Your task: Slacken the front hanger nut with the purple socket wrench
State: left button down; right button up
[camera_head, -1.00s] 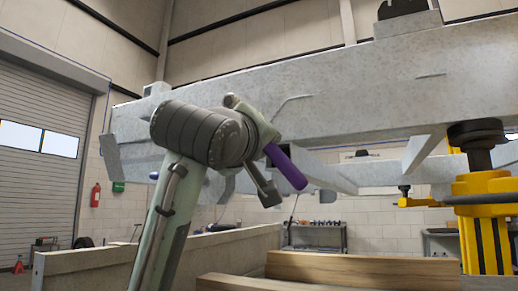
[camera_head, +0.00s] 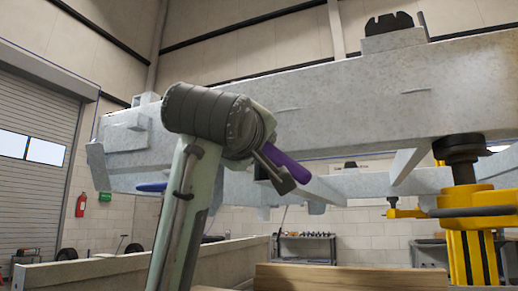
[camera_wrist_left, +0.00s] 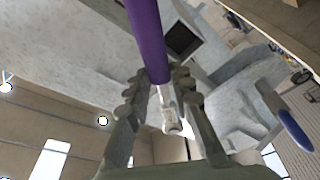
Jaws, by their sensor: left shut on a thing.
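My left gripper (camera_head: 274,167) is raised in front of the pale grey trailer frame (camera_head: 340,105). It is shut on the purple socket wrench (camera_head: 290,168), whose purple handle pokes out to the right just below the long beam. In the left wrist view the purple handle (camera_wrist_left: 148,40) runs down between the two fingers (camera_wrist_left: 160,90). A short metal shaft and pale end piece (camera_wrist_left: 172,122) show beyond it. I cannot make out the front hanger nut in either view. My right gripper is not in view.
A yellow jack stand (camera_head: 470,200) with a dark top supports the frame at the right. Wooden beams (camera_head: 350,277) lie low in front. A blue rounded piece (camera_head: 151,186) shows behind my left arm. A cart (camera_head: 305,247) stands at the back wall.

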pick_arm(q)
jog(key=shift+s+d+r+n, duration=0.2)
jog(key=shift+d+r+n, duration=0.25)
jog(key=shift+r+n, duration=0.35)
